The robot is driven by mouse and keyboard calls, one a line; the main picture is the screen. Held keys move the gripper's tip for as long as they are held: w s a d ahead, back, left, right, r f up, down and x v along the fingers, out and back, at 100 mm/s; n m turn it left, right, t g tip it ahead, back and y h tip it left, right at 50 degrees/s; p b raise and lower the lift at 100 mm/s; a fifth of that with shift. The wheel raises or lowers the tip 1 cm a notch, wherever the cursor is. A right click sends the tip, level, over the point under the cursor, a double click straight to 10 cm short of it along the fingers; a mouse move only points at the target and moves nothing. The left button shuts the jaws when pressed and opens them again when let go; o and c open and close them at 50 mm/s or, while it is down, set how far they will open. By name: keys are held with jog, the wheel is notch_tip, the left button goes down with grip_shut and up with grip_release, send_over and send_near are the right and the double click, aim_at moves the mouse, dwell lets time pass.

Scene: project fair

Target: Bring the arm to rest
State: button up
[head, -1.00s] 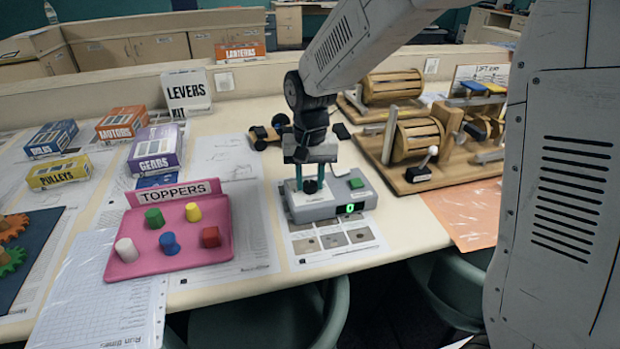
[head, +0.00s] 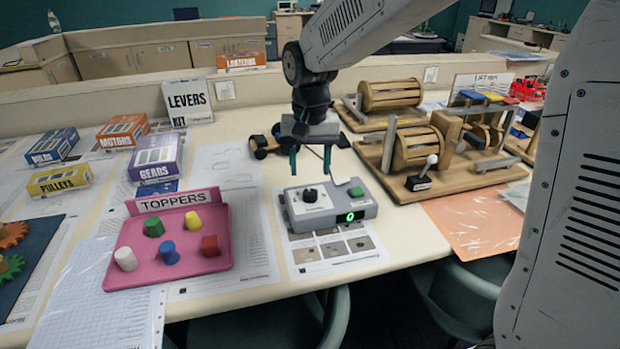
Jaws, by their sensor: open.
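My gripper (head: 310,172) hangs above the table with its two teal fingers pointing down, open and empty. It is just above and behind a grey box (head: 300,219). The box has a black knob (head: 310,195) on a white plate, a green button (head: 355,192) and a green lit display (head: 350,217) that seems to read 0. The fingers appear clear of the knob. My arm reaches in from the upper right.
A pink TOPPERS tray (head: 130,262) with several coloured pegs stands to the left. Wooden drum machines (head: 415,150) stand to the right. A small wheeled cart (head: 262,150) is behind the gripper.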

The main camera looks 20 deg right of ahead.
jog(key=shift+r, duration=0.65)
jog(key=s, duration=0.1)
jog(key=s+f+n, duration=0.1)
jog(key=s, duration=0.1)
jog(key=shift+d+f+g, duration=0.15)
jog(key=shift+d+g, duration=0.25)
jog(key=s+d+r, duration=0.1)
jog(key=s+d, duration=0.2)
jog(key=s, duration=0.5)
jog(key=s+d+r+n+t, duration=0.1)
jog(key=s+d+r, duration=0.1)
jog(key=s, duration=0.7)
jog(key=s+d+r+t, duration=0.1)
jog(key=s+d+r, duration=0.1)
jog(key=s+d, duration=0.3)
jog(key=s, duration=0.3)
jog(key=shift+s+r+n, duration=0.2)
jog(key=shift+n, duration=0.1)
jog(key=shift+d, duration=0.1)
